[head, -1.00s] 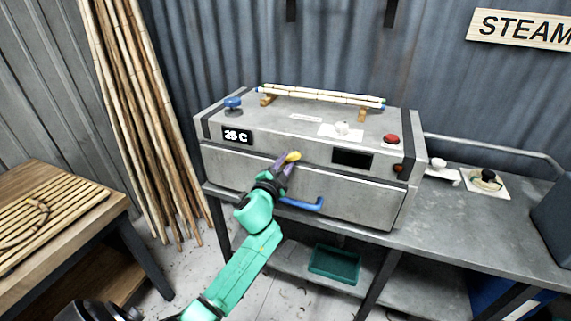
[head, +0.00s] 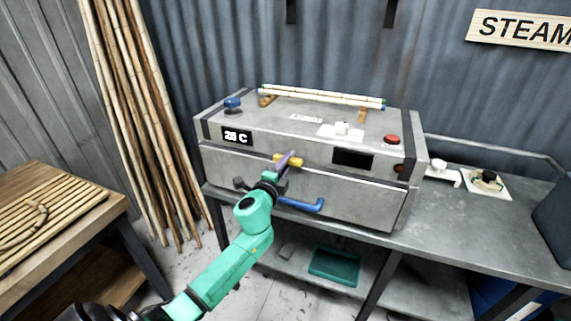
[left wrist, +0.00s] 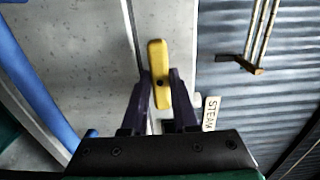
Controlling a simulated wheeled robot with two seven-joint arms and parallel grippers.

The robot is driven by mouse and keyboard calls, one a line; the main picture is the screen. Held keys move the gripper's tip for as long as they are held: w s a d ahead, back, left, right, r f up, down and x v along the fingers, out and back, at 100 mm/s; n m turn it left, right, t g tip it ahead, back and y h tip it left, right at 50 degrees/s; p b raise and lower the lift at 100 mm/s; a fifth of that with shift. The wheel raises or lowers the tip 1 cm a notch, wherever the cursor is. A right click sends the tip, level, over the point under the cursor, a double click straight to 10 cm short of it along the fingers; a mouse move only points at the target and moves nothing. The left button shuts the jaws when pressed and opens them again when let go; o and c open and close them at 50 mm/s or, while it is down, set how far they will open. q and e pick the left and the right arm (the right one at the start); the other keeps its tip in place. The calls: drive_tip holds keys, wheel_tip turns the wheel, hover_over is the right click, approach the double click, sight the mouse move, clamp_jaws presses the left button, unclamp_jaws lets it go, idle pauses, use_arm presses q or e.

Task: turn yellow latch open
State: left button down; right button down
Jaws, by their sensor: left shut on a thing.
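The yellow latch (head: 296,162) is on the upper front of the grey metal steam box (head: 235,168). In the head view it lies nearly level across the lid seam. My left gripper (head: 284,160) has its purple fingers on the latch and covers part of it. In the left wrist view the latch (left wrist: 157,52) runs lengthwise between the two fingertips (left wrist: 160,78), and the gripper is shut on it. My right gripper is not in view.
A blue handle (head: 304,205) sits just below the latch on the box front; it also shows in the left wrist view (left wrist: 40,90). Bamboo poles (head: 140,130) lean at the left. A wooden table (head: 100,185) stands at left. A green tray (head: 334,266) is on the lower shelf.

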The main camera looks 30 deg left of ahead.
use_arm(q)
drive_tip(key=shift+f, duration=0.1)
idle(0.3)
drive_tip(key=c, duration=1)
unclamp_jaws()
drive_tip(key=shift+o, duration=0.2)
drive_tip(key=s+d+b, duration=0.2)
drive_tip(key=s+b, duration=0.1)
drive_tip(key=s, duration=1.1)
drive_tip(key=shift+s+d, duration=0.2)
drive_tip(key=shift+d, duration=0.05)
